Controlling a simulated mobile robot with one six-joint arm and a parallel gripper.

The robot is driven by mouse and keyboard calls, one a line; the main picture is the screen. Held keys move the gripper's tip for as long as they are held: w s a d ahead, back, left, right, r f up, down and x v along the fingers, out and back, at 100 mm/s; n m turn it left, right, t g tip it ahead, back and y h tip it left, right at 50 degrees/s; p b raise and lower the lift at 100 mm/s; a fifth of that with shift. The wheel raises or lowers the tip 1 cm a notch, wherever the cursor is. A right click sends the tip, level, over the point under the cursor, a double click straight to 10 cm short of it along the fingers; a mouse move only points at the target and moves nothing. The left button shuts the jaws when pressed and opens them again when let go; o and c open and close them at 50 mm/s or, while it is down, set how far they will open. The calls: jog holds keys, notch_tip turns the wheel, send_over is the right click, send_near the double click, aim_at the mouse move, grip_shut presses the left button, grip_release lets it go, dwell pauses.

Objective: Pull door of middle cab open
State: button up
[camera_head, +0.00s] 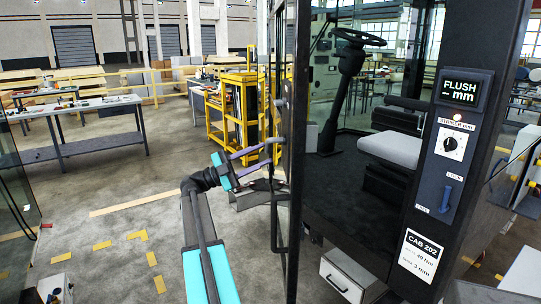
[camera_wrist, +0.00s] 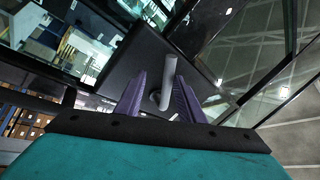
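The middle cab, labelled CAB 202 (camera_head: 419,255), stands on the right in the head view. Its door (camera_head: 293,190) shows nearly edge-on as a dark frame left of the doorway, through which the cab interior is visible. My gripper (camera_head: 268,153) is at the door's left side, its purple fingers spread and pointing at it. In the wrist view, a grey bent handle (camera_wrist: 168,80) on a dark panel lies between the fingers of my gripper (camera_wrist: 160,92). The fingers look apart, with a gap beside the handle; contact is unclear.
Inside the cab are a steering wheel (camera_head: 358,37) and a grey seat (camera_head: 391,149). A control post with a FLUSH display (camera_head: 463,91) stands at the right. A yellow trolley (camera_head: 235,112) and a workbench (camera_head: 80,147) are behind left. Floor between them is mostly open.

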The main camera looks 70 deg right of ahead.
jog(key=b+v, duration=0.1)
jog(key=v, duration=0.6)
jog(key=shift+w, duration=0.2)
jog(key=shift+s, duration=0.3)
jog(key=shift+c, duration=1)
jog(key=shift+d+f+b, duration=0.1)
jog(key=shift+f+b, duration=0.05)
jog(key=shift+b, duration=0.2)
jog(key=c, duration=0.4)
jog(key=shift+f, duration=0.3)
grip_shut()
notch_tip(320, 180, down, 2)
jog(key=b, duration=0.2)
jog(key=shift+w+f+b, duration=0.15)
jog(key=shift+b, duration=0.25)
jog(key=shift+h, duration=0.3)
